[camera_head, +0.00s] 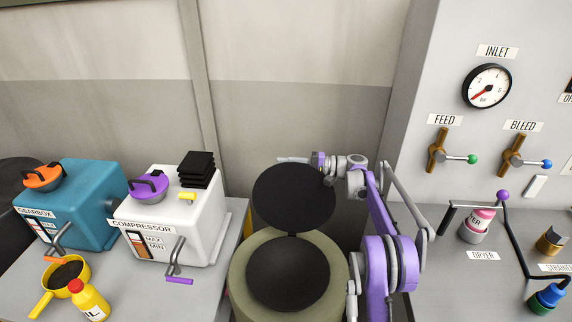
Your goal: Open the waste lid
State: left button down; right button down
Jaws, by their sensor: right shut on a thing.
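The waste bin is an olive drum (242,285) at the bottom centre, with a dark round opening (288,275) in its top. Its round black lid (290,200) stands raised, nearly upright, at the back of the drum, joined near the rear rim. My right gripper (325,172) is at the upper right edge of the lid and is shut on it. The gripper's fingers are small and partly hidden at the lid's edge. My left gripper is not in view.
A grey panel with a gauge (486,86) and a counter with a dryer (477,228) stand to the right.

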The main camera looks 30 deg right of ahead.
jog(key=c, duration=0.9)
grip_release()
jog(key=v, duration=0.7)
jog(key=shift+s+d+b, duration=0.15)
jog(key=shift+d+b, duration=0.1)
jog(key=shift+b, duration=0.1)
